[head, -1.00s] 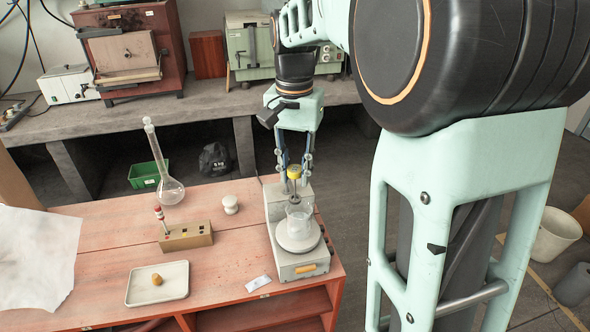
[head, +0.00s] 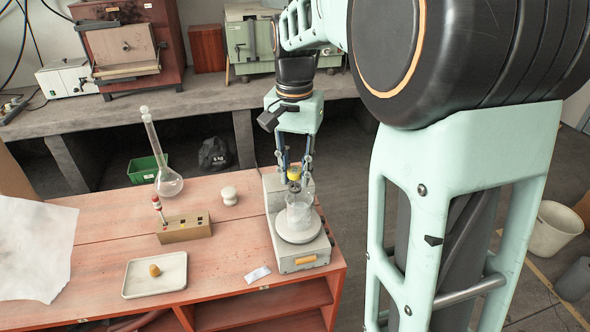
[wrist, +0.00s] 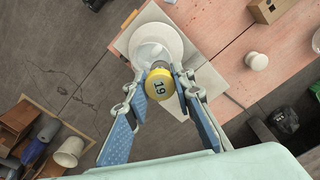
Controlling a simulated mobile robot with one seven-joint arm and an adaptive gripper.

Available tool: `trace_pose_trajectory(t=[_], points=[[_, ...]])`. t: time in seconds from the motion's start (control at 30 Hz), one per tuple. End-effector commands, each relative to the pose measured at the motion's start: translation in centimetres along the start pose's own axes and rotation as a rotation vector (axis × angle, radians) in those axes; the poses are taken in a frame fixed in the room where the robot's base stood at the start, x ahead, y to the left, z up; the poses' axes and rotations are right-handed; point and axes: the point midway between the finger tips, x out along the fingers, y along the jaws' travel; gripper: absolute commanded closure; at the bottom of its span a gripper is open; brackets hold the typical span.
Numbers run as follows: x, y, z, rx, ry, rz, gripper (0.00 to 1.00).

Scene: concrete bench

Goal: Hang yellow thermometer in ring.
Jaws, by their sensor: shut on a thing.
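The yellow thermometer's round cap (head: 294,174), marked 19, is between the fingers of my gripper (head: 295,170), which is shut on it. In the wrist view the cap (wrist: 159,85) sits between both fingertips. The thermometer looks upright in the head view. Its stem hangs down towards the clear glass beaker (head: 299,215); I cannot tell how far inside the stem is. The beaker stands on the round white plate (head: 298,236) of a pale bench device (head: 318,253). I cannot clearly make out a ring; the cap and fingers may hide it.
A brown block with holes (head: 184,228) holds a red-topped stick. Left of the device are a tall glass flask (head: 168,182), a white stopper-like piece (head: 229,195) and a white tray (head: 155,286) with a small brown lump. A white slip (head: 257,274) lies near the front edge.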

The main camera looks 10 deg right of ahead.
Motion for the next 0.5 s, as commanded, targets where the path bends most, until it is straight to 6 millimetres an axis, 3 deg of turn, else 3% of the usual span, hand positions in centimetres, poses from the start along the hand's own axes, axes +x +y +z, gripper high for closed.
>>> trace_pose_trajectory(t=[0.5], points=[[2.0, 0.0, 0.0, 0.000, 0.001, 0.000, 0.90]])
